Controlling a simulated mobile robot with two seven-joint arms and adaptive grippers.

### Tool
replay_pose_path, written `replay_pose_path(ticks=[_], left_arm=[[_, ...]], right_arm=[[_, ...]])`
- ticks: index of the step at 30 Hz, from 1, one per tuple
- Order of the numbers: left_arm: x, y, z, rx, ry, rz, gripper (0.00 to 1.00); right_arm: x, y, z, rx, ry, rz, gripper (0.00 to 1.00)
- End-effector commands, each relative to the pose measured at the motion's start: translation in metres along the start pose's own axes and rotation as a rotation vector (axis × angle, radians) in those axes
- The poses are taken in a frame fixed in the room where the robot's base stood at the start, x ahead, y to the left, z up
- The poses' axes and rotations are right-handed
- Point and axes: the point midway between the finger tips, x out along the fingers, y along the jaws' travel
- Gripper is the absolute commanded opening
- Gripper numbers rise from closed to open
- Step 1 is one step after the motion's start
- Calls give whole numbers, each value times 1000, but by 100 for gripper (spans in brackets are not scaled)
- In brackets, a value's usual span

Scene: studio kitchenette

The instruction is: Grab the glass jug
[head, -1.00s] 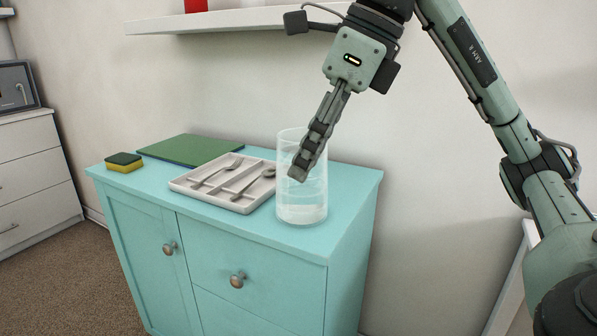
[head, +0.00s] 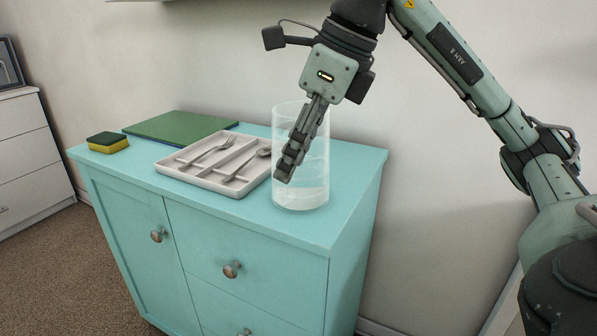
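The glass jug (head: 314,180) is a clear, upright cylinder with faint bands and a pale lower part. It stands on the turquoise cabinet (head: 345,190), near the right end of its top. My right gripper (head: 284,172) comes down from above with its fingers slanting to the lower left across the jug's left side. The fingers are seen nearly edge-on and overlap, so the gap between them is hidden. I cannot tell whether they touch the jug. My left gripper is not in view.
A pale cutlery tray (head: 232,189) with a fork and a spoon lies just left of the jug. A green board (head: 180,126) and a yellow-green sponge (head: 108,143) lie farther left. A wall is behind the cabinet. A white drawer unit (head: 28,150) stands at far left.

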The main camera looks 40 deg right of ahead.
Motion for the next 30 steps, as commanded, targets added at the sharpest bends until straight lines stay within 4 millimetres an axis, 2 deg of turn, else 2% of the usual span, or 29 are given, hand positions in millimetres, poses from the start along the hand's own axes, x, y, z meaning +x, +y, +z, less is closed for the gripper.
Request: replay_pose_path(ticks=[6, 9, 17, 27, 30], left_arm=[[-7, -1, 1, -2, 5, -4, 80], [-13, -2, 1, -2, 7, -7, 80], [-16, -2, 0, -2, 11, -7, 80], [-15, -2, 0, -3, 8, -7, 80], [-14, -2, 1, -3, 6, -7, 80]], right_arm=[[35, 6, 1, -1, 3, 3, 38], [44, 5, 1, -1, 3, 3, 38], [46, 5, 2, -1, 1, 1, 38], [46, 5, 1, -1, 1, 1, 0], [46, 5, 1, -1, 1, 1, 0]])
